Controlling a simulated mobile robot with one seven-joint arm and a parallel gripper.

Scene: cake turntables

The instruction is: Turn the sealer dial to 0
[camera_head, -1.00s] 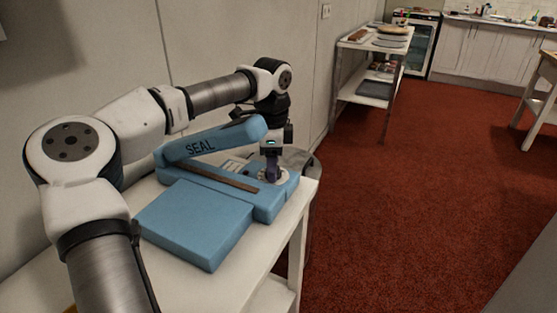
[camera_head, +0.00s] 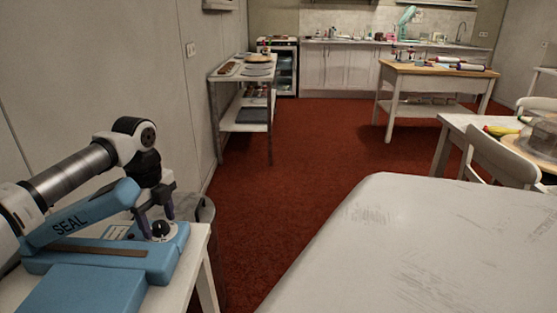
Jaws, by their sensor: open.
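The blue sealer (camera_head: 92,285), with SEAL on its raised arm, stands on a white table at the lower left of the head view. Its dial (camera_head: 161,232) is a dark knob on a pale ring at the sealer's right end. The dial's marks are too small to read. My gripper (camera_head: 156,217) points down just above the dial, its two fingers spread apart with nothing between them. I cannot tell whether a fingertip touches the knob.
A grey bin (camera_head: 205,214) stands behind the sealer's table. A pale, scuffed tabletop (camera_head: 400,255) fills the lower right. A white shelf rack (camera_head: 240,128) stands along the left wall. Red carpet (camera_head: 290,165) lies open between them.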

